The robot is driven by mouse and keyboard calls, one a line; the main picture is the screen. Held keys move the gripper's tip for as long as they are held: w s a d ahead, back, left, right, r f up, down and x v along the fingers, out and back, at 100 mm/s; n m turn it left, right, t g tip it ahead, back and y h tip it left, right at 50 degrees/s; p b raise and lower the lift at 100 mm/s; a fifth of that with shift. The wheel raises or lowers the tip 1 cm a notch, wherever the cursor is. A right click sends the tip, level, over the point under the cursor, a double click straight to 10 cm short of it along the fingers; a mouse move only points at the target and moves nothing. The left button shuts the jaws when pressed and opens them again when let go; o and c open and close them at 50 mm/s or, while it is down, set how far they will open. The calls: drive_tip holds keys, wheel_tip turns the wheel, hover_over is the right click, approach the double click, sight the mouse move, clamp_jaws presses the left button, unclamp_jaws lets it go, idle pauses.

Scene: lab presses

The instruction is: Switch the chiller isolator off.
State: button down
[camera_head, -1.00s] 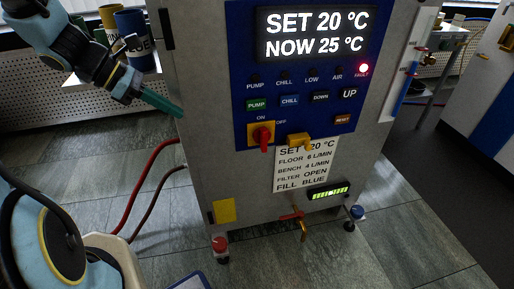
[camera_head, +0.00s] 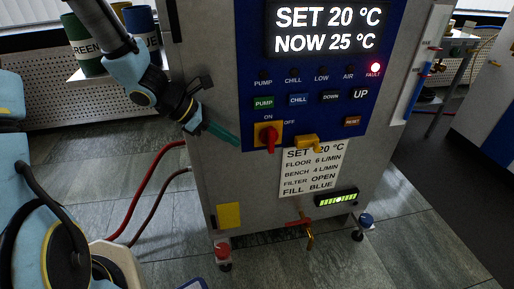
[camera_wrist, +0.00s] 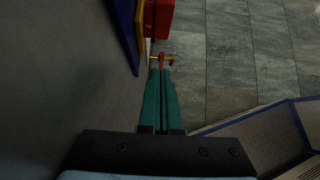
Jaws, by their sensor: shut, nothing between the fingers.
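The chiller isolator is a red handle (camera_head: 270,139) on a yellow plate (camera_head: 260,131) low on the blue panel, marked ON above and OFF to the right. The handle stands upright, in line with ON. My gripper (camera_head: 236,141) has long green fingers, shut and empty. In the head view the fingertips are just left of the yellow plate, apart from it in the picture. In the wrist view, the red handle (camera_wrist: 159,18) shows large beyond the fingertips (camera_wrist: 160,66), with the yellow plate edge beside it. I cannot tell the exact gap.
A yellow lever (camera_head: 308,141) sits right of the isolator. The display reads SET 20, NOW 25, and the FAULT lamp (camera_head: 375,68) glows red. A drain tap (camera_head: 308,236) sticks out low on the cabinet. Red hoses (camera_head: 150,190) run at its left. Green and blue containers stand behind my arm.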

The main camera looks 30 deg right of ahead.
sight(257, 144)
drive_tip(key=d+f, duration=0.1)
drive_tip(key=d, duration=0.1)
drive_tip(key=s+d+f, duration=0.1)
drive_tip(key=s+d+f+b, duration=0.1)
drive_tip(key=d, duration=0.1)
drive_tip(key=shift+s+d, duration=0.1)
drive_tip(key=shift+d, duration=0.25)
drive_tip(key=shift+s+d, duration=0.15)
drive_tip(key=shift+d, duration=0.3)
drive_tip(key=shift+f, duration=0.2)
